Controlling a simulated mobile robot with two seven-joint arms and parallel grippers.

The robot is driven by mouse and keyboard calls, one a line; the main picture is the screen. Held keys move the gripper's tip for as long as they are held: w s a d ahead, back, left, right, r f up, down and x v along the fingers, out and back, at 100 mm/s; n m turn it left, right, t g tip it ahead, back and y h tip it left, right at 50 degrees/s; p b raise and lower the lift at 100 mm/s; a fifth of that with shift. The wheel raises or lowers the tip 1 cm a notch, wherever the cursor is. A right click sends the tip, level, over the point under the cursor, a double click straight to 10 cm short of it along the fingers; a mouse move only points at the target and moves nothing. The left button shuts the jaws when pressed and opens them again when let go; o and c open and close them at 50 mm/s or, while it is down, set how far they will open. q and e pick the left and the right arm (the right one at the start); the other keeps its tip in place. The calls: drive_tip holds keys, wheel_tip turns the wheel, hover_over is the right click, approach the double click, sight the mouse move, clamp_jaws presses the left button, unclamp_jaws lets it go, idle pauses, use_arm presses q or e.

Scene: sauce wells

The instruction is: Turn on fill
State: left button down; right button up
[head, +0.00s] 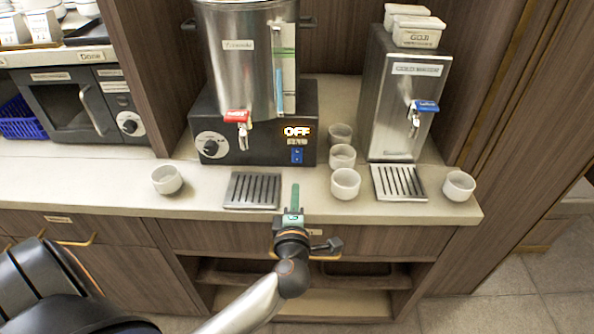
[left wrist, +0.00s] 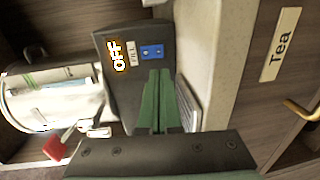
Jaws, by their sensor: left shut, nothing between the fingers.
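A steel urn (head: 238,55) stands on a dark base (head: 262,135) at the back of the counter. The base shows the word OFF, a fill label below it (head: 297,142), and a blue switch (head: 297,155). In the left wrist view the blue switch (left wrist: 152,52) sits beside the FILL label (left wrist: 132,54). My left gripper (head: 295,190) is shut and empty, in front of the base and apart from the switch; its green fingers (left wrist: 158,100) are together in the left wrist view. My right gripper is not in view.
A drip tray (head: 252,190) lies left of my gripper. Cups (head: 345,183) stand to its right, with another (head: 167,179) at left. A cold water dispenser (head: 403,110) stands right, a microwave (head: 80,105) left. A red-handled tap (head: 237,117) projects from the urn.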

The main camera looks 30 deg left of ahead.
sight(297, 161)
use_arm(q)
drive_tip(key=b+x, duration=0.4)
drive_tip(key=x, duration=0.5)
drive_tip(key=shift+w+a+f+b, duration=0.15)
drive_tip(key=shift+b, duration=0.2)
drive_tip(key=shift+w+a, duration=0.2)
drive_tip(key=shift+w, duration=0.15)
